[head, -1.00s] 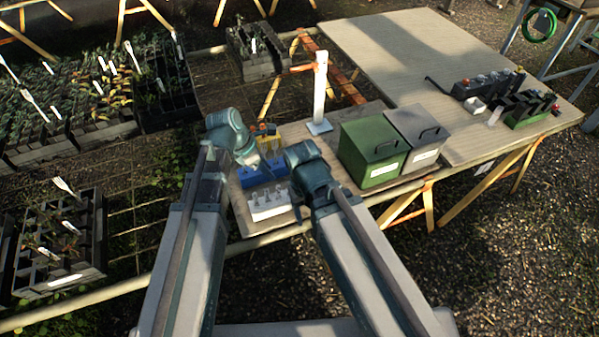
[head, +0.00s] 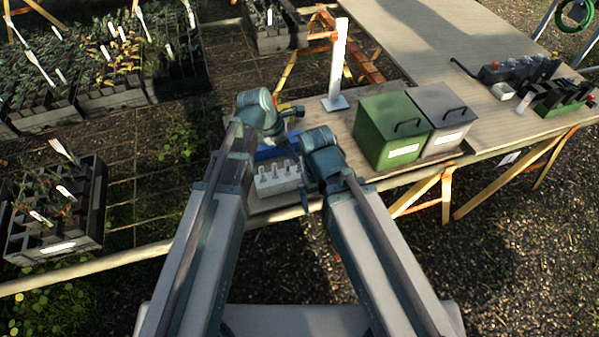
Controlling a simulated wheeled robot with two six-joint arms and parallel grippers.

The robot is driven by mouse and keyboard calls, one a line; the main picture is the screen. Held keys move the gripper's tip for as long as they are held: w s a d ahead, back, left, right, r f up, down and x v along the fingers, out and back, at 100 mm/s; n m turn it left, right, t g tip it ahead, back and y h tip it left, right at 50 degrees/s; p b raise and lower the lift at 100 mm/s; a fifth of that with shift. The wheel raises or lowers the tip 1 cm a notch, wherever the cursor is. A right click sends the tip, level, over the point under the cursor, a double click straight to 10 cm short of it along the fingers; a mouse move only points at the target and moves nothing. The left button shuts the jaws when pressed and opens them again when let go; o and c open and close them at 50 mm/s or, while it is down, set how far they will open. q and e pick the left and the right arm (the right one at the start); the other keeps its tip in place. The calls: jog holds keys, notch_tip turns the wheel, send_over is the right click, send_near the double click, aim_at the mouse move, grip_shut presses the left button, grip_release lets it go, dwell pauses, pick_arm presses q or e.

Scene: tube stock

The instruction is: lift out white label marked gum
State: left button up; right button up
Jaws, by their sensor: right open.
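A white block (head: 279,181) with several short upright white pieces stands on the bench just below the grippers. A blue block (head: 268,154) behind it is mostly covered by my arms. I cannot read any marking on the white pieces, so I cannot tell which one is marked gum. My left gripper (head: 277,136) points down over the blue block from behind the white block; its jaws are too small and shaded to judge. My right gripper (head: 311,171) is open, just right of the white block, its fingers largely hidden by its own wrist.
A green lidded box (head: 385,140) and a grey lidded box (head: 448,125) stand to the right. A tall white post (head: 338,65) rises behind. Dark racks (head: 535,85) sit on the far bench. Plant trays (head: 100,205) with white labels lie left.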

pick_arm(q)
jog(key=b, duration=0.5)
send_over(299, 169)
notch_tip(299, 169, down, 5)
jog(key=shift+r, duration=0.2)
grip_shut()
dwell(1.0)
